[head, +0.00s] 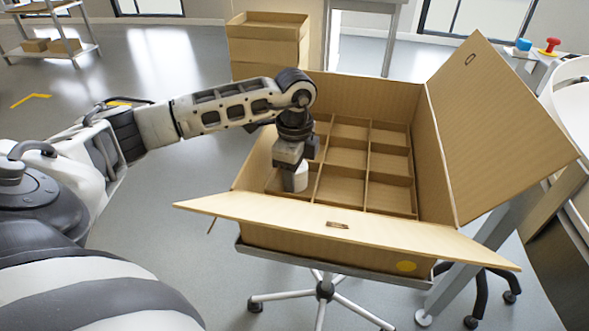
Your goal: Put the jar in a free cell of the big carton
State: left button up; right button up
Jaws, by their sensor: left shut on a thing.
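The big carton (335,222) stands open with its flaps folded out, and cardboard dividers split its inside into several cells. The cells in the middle and right columns that I can see look empty. My left gripper (293,174) points down inside the carton at the left column, toward the front. It is shut on a white jar (296,181), which hangs upright at the near-left cell. The gripper and arm hide part of the left column. I cannot tell whether the jar touches the cell floor. My right gripper is not in view.
The carton rests on a wheeled stand (326,290). Its front flap (340,226) and tall right flap (500,125) stick out. A stack of cartons (268,45) stands behind. A table with a red button (549,47) is at the far right.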

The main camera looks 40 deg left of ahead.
pick_arm(q)
jog(key=shift+f, duration=0.15)
jog(key=o, duration=1.1)
notch_tip(320, 180, up, 16)
jog(key=p, duration=0.1)
jog(key=shift+p, duration=0.4)
